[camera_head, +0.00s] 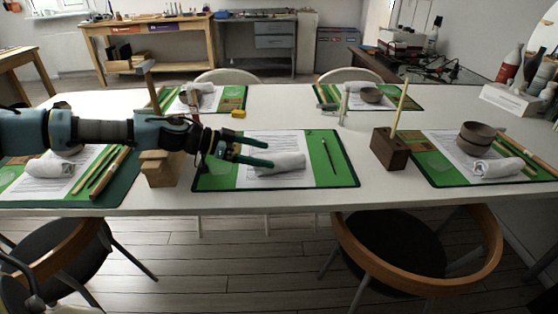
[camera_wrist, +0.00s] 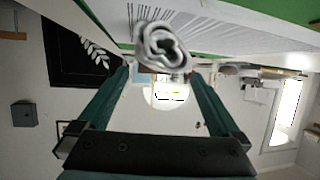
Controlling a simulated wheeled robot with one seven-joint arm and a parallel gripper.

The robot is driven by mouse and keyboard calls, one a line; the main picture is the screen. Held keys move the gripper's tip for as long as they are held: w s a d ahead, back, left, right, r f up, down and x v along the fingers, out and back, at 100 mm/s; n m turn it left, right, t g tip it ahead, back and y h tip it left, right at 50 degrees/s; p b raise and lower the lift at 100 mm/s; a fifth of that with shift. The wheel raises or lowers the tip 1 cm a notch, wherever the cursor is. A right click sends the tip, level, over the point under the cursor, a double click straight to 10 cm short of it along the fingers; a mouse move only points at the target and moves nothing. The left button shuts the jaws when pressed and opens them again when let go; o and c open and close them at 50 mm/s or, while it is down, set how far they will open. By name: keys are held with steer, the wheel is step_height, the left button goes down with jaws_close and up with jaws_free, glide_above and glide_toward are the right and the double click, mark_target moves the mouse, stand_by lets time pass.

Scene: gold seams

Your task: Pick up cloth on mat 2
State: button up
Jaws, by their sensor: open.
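A rolled white cloth (camera_head: 281,164) lies on a sheet of printed paper on the green mat (camera_head: 321,170) at the middle front of the table.
A wooden block (camera_head: 158,169) stands left of the mat, under my arm. A dark wooden holder (camera_head: 390,149) with a stick stands to its right. A dark pencil or tool (camera_head: 329,156) lies on the mat's right side. A yellow block (camera_head: 239,113) lies behind. Chairs stand along the front edge.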

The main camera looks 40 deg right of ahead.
mark_target(278, 155)
steer(key=x, duration=0.1)
steer(key=p+x, duration=0.1)
steer(key=x, duration=0.2)
steer(key=shift+d+r+p, duration=0.25)
steer(key=shift+p, duration=0.15)
steer(key=shift+s+d+f, duration=0.2)
steer(key=shift+d+f, duration=0.1)
steer(key=shift+d, duration=0.1)
steer(key=c, duration=1.3)
